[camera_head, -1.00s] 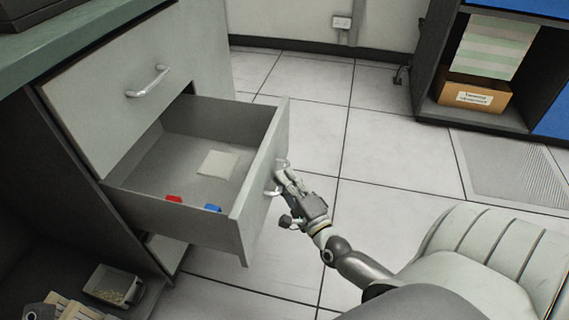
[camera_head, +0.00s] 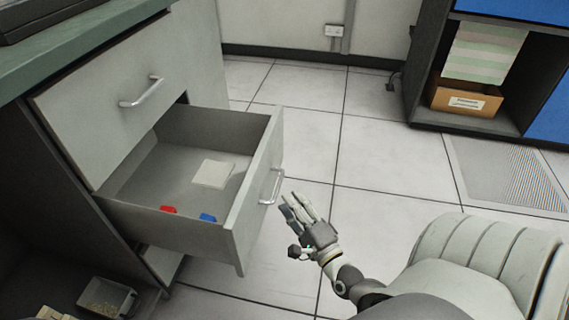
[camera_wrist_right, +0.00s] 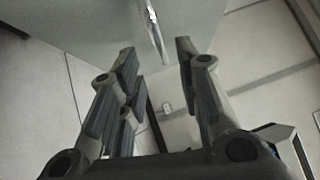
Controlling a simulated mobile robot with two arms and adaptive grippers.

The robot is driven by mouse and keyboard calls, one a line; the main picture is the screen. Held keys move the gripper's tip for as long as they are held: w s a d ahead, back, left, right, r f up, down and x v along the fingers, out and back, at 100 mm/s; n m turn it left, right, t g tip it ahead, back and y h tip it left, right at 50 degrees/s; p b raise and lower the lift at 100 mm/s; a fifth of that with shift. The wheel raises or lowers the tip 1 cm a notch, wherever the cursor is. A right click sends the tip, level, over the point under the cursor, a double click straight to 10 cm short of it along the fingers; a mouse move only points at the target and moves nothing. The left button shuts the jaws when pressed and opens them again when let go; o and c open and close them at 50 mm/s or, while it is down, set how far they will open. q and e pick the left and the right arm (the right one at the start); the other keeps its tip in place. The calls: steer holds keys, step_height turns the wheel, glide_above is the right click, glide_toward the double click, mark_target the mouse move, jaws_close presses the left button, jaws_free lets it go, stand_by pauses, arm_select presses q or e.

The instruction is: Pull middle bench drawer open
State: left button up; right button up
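The middle bench drawer (camera_head: 180,228) is pulled well out of the bench in the head view, and its inside shows. Its metal handle (camera_head: 272,187) is on the front panel. My right gripper (camera_head: 297,208) is just to the right of the handle, apart from it. In the right wrist view the fingers (camera_wrist_right: 155,75) are spread with nothing between them, and the handle (camera_wrist_right: 154,30) is beyond them. My left gripper is not in view. A pale square pad (camera_head: 214,173), a red piece (camera_head: 168,209) and a blue piece (camera_head: 207,217) lie in the drawer.
The upper drawer (camera_head: 105,115) is shut, under the green bench top (camera_head: 85,48). A small grey tray (camera_head: 106,297) stands low at the left. A dark shelf with a cardboard box (camera_head: 465,98) is at the back right. Tiled floor is clear between.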

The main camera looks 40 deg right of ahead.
steer(key=s, duration=0.6)
steer(key=shift+a+f, duration=0.4)
steer(key=shift+f, duration=0.05)
